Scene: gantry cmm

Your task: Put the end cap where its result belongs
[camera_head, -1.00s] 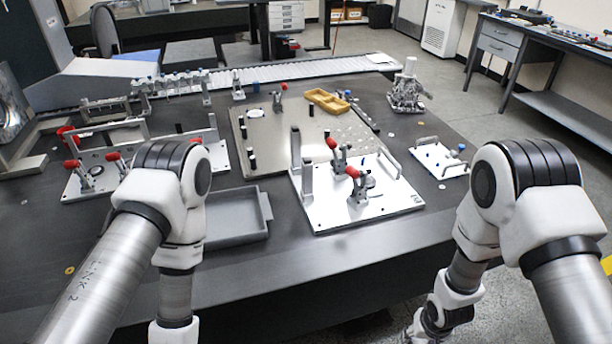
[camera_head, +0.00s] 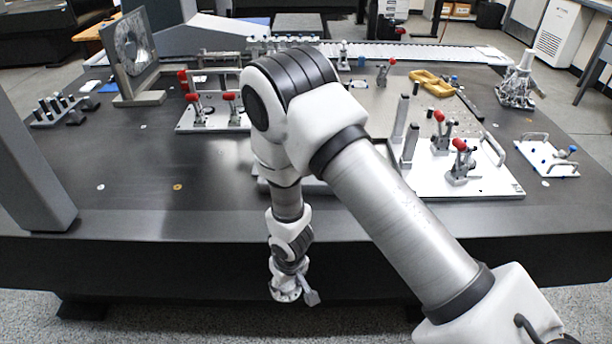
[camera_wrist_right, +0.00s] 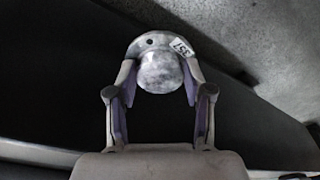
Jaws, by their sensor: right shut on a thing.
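The end cap (camera_wrist_right: 160,70) is a rounded, mottled grey metal part with a small dark hole and a white printed label on its rim. In the right wrist view it sits between the fingertips of my right gripper (camera_wrist_right: 160,78), which is shut on it. In the head view my right gripper (camera_head: 310,297) hangs low in front of the table's front edge, and the cap cannot be made out there. My left gripper is not in view.
My right arm hides part of the table (camera_head: 130,175). A grey tray (camera_head: 265,186) is mostly behind it. A white fixture plate (camera_head: 480,185) with red-handled clamps stands right of it; a yellow tray (camera_head: 428,78) lies farther back. The table's left front is mostly clear.

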